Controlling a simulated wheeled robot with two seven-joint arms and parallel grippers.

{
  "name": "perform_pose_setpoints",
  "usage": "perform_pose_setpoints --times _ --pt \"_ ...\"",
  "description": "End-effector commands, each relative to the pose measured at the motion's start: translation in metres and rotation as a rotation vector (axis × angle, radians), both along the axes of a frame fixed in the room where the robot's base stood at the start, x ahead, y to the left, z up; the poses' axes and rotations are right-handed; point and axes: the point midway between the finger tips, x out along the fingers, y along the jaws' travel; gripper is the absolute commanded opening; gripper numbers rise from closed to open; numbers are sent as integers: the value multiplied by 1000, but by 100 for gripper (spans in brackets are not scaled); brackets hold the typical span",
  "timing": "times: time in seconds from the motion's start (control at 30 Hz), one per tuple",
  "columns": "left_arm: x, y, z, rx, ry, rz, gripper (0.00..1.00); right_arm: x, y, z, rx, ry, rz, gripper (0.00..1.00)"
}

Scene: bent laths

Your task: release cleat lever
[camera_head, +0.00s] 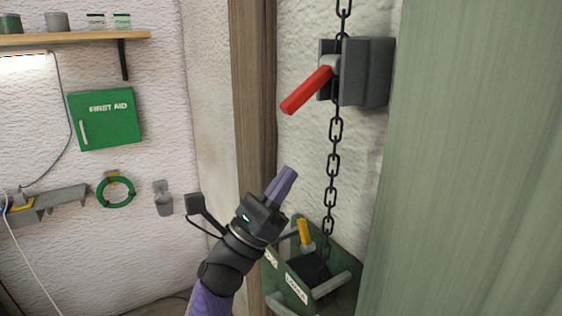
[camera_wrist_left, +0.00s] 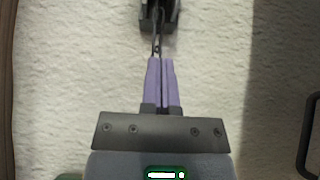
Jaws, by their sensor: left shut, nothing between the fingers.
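The cleat (camera_head: 365,72) is a dark grey block on the white wall at the upper right of the head view. Its red lever (camera_head: 307,90) slants down and to the left from the block. A black chain (camera_head: 333,165) runs down through the cleat. My left gripper (camera_head: 287,178) is below the lever and to the left of the chain, apart from the lever. Its purple fingers are shut and empty. In the left wrist view the shut fingers (camera_wrist_left: 160,68) point toward the chain (camera_wrist_left: 157,35) and a dark block at the top edge. The right gripper does not show.
A green box (camera_head: 340,262) with a yellow-handled tool (camera_head: 304,233) stands below, around the chain's lower end. A wooden post (camera_head: 252,90) rises left of the chain, and a green panel (camera_head: 480,160) fills the right. A first aid cabinet (camera_head: 104,118) hangs on the left wall.

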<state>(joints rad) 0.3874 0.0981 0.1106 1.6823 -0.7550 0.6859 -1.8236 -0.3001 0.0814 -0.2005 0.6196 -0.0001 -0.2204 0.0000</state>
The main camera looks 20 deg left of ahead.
Motion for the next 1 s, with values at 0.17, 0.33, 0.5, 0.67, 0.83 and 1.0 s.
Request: perform_pose_setpoints --times 0.17,0.33,0.5,0.67,0.83,1.0 --pt "20 -16 37 -2 -2 -2 0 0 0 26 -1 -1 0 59" --pt "34 -26 65 1 1 0 0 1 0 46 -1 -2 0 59" --pt "21 -17 83 -1 0 -1 0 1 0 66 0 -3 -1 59" --pt "17 -14 86 -2 1 -1 0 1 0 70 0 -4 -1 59" --pt "17 -13 85 -2 0 -1 0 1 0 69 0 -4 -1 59" --pt "18 -13 85 0 3 -1 0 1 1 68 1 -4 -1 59"
